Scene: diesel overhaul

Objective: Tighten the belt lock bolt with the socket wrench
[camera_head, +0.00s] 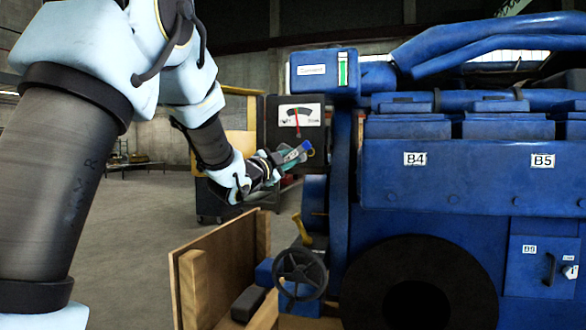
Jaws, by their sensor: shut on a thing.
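My arm comes in from the upper left. My gripper (294,158) is small in the picture, in front of the dark gauge box and left of the blue engine (455,175). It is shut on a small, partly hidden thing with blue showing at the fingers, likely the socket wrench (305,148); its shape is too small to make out. I cannot pick out the belt lock bolt. I cannot tell whether the held thing touches the engine.
A gauge box (299,136) with a red needle stands behind the gripper. Below are a dark handwheel (300,274), a yellow lever (302,230) and an open wooden crate (218,262). A large dark round opening (375,280) is in the engine's front. Open floor lies left.

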